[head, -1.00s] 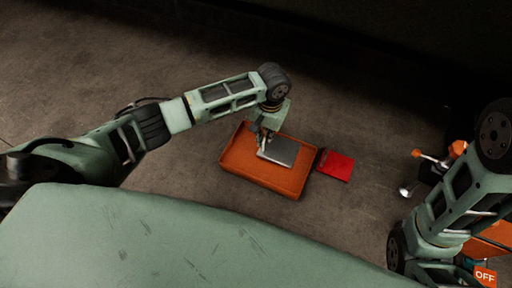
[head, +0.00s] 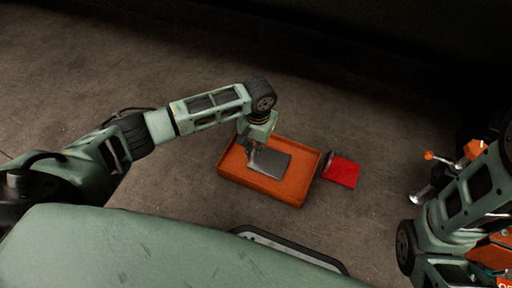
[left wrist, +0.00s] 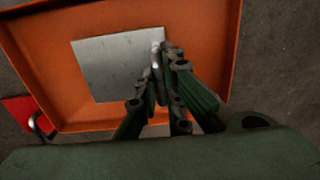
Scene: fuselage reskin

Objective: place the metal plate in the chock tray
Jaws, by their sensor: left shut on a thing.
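The metal plate (head: 273,163) is a flat grey rectangle within the outline of the orange chock tray (head: 296,192), which sits on the floor. My left gripper (head: 251,164) is over the tray's left part, pointing down and shut on the plate's edge. In the left wrist view the fingers (left wrist: 160,58) meet at one side of the plate (left wrist: 110,66), with the tray's rim (left wrist: 230,45) around it. I cannot tell whether the plate touches the tray floor. My right arm shows at the right, but its gripper is not in view.
A flat red piece (head: 341,172) with a dark metal loop lies just right of the tray; it also shows in the left wrist view (left wrist: 16,116). Orange and metal items (head: 428,192) stand near my right arm. The floor behind the tray is clear.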

